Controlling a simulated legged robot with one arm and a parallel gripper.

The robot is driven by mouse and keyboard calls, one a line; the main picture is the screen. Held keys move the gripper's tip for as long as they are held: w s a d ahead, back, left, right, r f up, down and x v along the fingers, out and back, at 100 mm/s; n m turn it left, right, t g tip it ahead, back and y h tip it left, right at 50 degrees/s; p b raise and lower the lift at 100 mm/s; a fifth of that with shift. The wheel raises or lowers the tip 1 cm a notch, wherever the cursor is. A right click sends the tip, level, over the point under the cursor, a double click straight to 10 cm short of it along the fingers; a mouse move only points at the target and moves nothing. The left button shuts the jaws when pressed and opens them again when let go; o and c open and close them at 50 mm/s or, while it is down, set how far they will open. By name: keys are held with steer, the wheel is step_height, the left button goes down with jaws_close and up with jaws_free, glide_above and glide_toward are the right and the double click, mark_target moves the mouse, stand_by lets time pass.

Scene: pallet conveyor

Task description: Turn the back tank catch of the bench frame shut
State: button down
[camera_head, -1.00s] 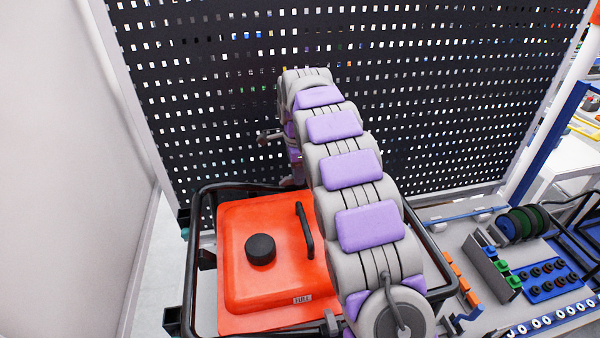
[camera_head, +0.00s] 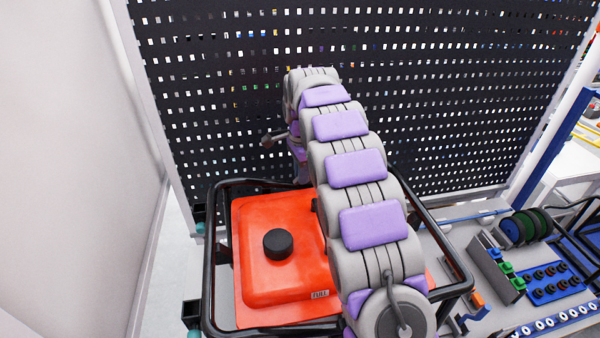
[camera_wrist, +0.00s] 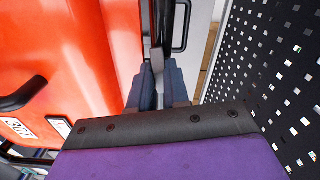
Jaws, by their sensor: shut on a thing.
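The red-orange tank (camera_head: 255,215) with a black cap (camera_head: 278,243) and a "FULL" label sits inside the black tube bench frame (camera_head: 210,270). In the wrist view the tank (camera_wrist: 70,50) fills the left side. My gripper (camera_wrist: 158,88) is at the back of the tank, beside a dark upright bar of the frame (camera_wrist: 178,20). Its blue-grey fingers are shut on a narrow grey piece, which appears to be the back tank catch (camera_wrist: 157,60). In the head view my arm hides the gripper and the catch.
A black perforated panel (camera_head: 400,90) stands close behind the frame and, in the wrist view, close on the right (camera_wrist: 280,70). A pale wall (camera_head: 60,150) is at the left.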

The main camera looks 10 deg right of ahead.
steer(key=n, duration=0.4)
steer(key=shift+d+r+n, duration=0.15)
steer(key=shift+d+n, duration=0.05)
steer(key=shift+n, duration=0.1)
steer(key=n, duration=0.3)
steer(key=shift+d+n, duration=0.15)
steer(key=shift+n, duration=0.15)
steer(key=n, duration=0.4)
steer(key=shift+d, duration=0.1)
steer(key=shift+n+b, duration=0.3)
steer(key=shift+n, duration=1.4)
steer(key=shift+s, duration=0.1)
